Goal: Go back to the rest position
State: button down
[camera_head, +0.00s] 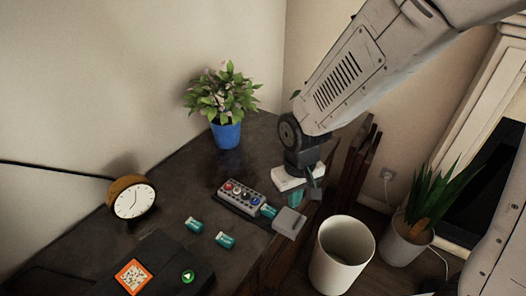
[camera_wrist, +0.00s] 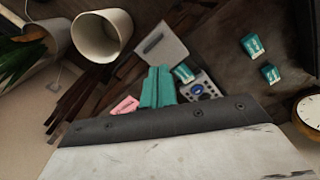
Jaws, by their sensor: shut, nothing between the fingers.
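My gripper (camera_head: 296,198) hangs at the right edge of the dark table, pointing down, with its teal fingers closed together and empty. The fingers also show in the wrist view (camera_wrist: 158,84). Just left of it lies a grey device (camera_head: 238,194) with several coloured buttons. A teal block (camera_head: 269,211) lies by the device's right end. A flat grey piece (camera_head: 289,222) lies at the table edge, just below the gripper in the picture. In the wrist view, the gripper's body hides part of the device (camera_wrist: 199,86).
Two teal blocks, one left (camera_head: 194,224) and one right (camera_head: 225,240), lie apart on the table. A clock (camera_head: 134,201), a blue-potted plant (camera_head: 227,135) and a black box (camera_head: 165,282) also stand there. A white bin (camera_head: 330,268) and a floor plant (camera_head: 397,250) stand beyond the table edge.

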jog(key=shift+s+d, duration=0.15)
jog(key=shift+s, duration=0.1)
jog(key=s+d+r+m, duration=0.2)
jog(key=s+d+r, duration=0.5)
jog(key=r, duration=0.3)
jog(key=s+d+r+m+t, duration=0.1)
jog(key=s+d+r+m, duration=0.1)
jog(key=s+d+r, duration=0.6)
notch_tip(320, 180, up, 2)
jog(key=shift+d+r, duration=0.15)
jog(key=shift+r, duration=0.1)
